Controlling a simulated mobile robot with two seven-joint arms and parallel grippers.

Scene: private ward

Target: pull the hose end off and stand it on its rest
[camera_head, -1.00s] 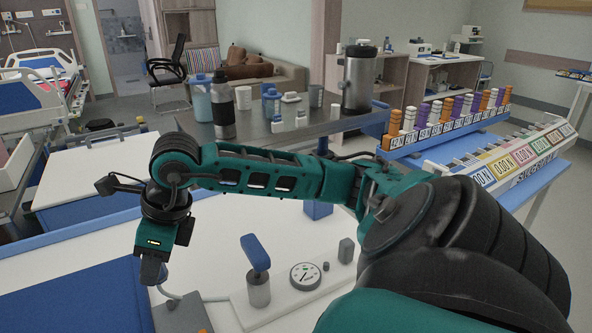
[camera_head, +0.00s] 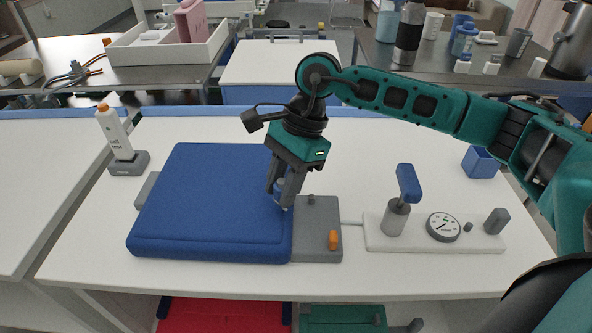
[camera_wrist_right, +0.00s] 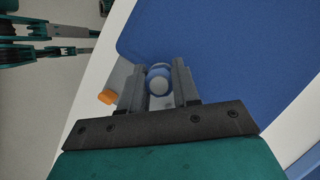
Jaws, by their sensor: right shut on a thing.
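My right gripper (camera_head: 283,197) points down at the right edge of the blue cushion (camera_head: 210,203), beside a grey block with an orange tab (camera_head: 317,235). In the right wrist view its fingers (camera_wrist_right: 158,88) are shut on a small blue and white round piece, which looks like the hose end (camera_wrist_right: 158,78). The head view shows only a bit of this piece behind the fingers. A thin pale hose (camera_head: 352,223) runs from the block to the hand pump (camera_head: 395,215). I cannot tell which thing is the rest. My left gripper is not in view.
The pump board (camera_head: 435,242) carries a gauge (camera_head: 443,227) and a grey post (camera_head: 496,221). A small blue box (camera_head: 481,162) stands behind it. A white bottle (camera_head: 115,133) stands in a grey holder at left.

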